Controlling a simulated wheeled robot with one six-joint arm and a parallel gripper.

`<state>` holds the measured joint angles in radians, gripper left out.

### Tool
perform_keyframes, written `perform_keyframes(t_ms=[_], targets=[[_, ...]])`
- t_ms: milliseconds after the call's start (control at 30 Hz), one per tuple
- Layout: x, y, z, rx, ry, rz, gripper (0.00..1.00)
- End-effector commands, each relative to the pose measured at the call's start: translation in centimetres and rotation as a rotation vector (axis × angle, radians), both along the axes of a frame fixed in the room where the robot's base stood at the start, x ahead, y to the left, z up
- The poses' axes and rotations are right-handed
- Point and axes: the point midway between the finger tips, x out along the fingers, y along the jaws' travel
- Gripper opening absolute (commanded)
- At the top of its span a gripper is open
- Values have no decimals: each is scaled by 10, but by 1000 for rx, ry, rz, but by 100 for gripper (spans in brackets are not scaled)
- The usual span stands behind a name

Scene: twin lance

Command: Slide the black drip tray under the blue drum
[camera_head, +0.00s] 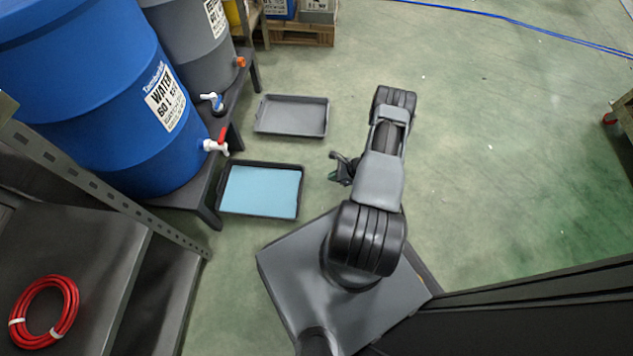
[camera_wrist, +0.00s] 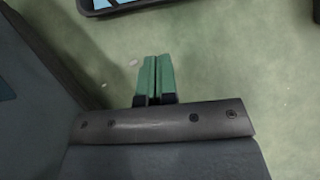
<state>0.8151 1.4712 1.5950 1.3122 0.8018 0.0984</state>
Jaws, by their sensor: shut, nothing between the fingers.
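The black drip tray (camera_head: 257,216), with a light blue liner inside, lies flat on the floor just right of the dark stand under the blue drum (camera_head: 100,100). The drum's white tap with a red lever (camera_head: 216,145) is beside the tray's far left corner in the picture. My gripper (camera_head: 335,168) is right of the tray, apart from it. In the wrist view, my gripper's green fingertips (camera_wrist: 155,60) are together and empty over bare floor. A corner of the black tray (camera_wrist: 128,8) shows at the top of that view.
A grey tray (camera_head: 292,131) lies farther back, near the grey drum (camera_head: 190,40). The dark stand's leg (camera_head: 207,213) is close to the black tray's near left corner. A shelf with a red hose coil (camera_head: 45,310) is at front left. Floor right of my arm is clear.

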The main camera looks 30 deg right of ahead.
Motion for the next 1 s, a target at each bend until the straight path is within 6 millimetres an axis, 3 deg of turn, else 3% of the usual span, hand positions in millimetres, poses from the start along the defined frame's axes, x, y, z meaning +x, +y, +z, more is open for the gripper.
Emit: perform_keyframes(t_ms=[567,800,1000], targets=[[39,58,-76,2,3,0,0],[56,79,-72,0,2,-1,0],[61,86,-70,0,2,-4,0]])
